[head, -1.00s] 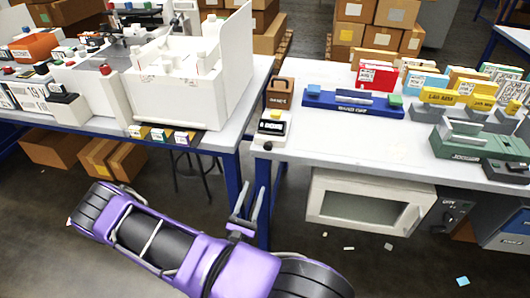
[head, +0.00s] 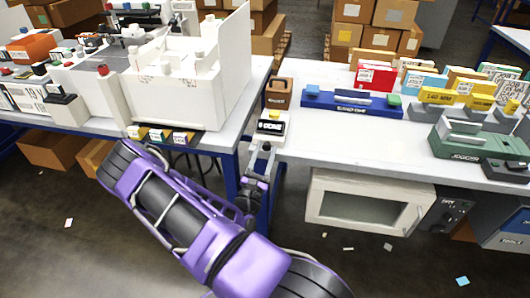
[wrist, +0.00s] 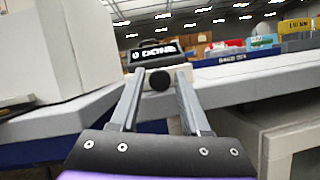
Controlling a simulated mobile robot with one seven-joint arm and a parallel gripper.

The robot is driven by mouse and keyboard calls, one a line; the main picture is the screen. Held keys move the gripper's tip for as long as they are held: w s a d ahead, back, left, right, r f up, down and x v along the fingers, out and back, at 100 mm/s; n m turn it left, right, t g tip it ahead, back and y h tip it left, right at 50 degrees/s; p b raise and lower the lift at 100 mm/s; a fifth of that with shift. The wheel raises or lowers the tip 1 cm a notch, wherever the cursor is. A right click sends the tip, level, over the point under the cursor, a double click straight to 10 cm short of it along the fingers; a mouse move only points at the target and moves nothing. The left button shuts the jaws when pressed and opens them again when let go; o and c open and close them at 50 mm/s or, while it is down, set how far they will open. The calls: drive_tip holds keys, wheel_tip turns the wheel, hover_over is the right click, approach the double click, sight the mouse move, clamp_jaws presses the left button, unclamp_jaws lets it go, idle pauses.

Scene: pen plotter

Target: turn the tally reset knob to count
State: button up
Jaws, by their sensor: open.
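The tally box (head: 272,127), white with a black display reading "DONE", sits at the near left corner of the right-hand table. It also shows in the wrist view (wrist: 157,53), straight ahead. Its round black reset knob (wrist: 159,80) is on the front face. My gripper (wrist: 160,74) is open, with one finger on each side of the knob as seen from the wrist; I cannot tell whether the fingers touch it. In the head view my gripper (head: 262,149) is right in front of the box and hides the knob. No knob markings are legible.
A white walled machine (head: 180,95) stands on the left table, close to my arm. A brown block (head: 279,93) and a blue fixture (head: 350,102) lie behind the tally box. A white cabinet (head: 369,203) is under the right table. The tabletop right of the box is clear.

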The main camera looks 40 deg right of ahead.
drive_tip(key=shift+c, duration=0.2)
clamp_jaws()
drive_tip(key=shift+n+t, duration=0.3)
drive_tip(key=shift+n, duration=0.1)
drive_tip(key=n+t+y+p, duration=0.1)
drive_tip(key=n, duration=0.1)
drive_tip(key=n+y+p, duration=0.1)
drive_tip(key=n, duration=0.1)
drive_tip(key=shift+r+n+t+p, duration=0.1)
drive_tip(key=shift+n+t+p, duration=0.2)
drive_tip(key=shift+t, duration=0.1)
drive_tip(key=shift+s+n+t+y+p, duration=0.1)
drive_tip(key=shift+n+t+y+p, duration=0.5)
drive_tip(key=shift+n, duration=1)
drive_tip(key=shift+o, duration=0.2)
unclamp_jaws()
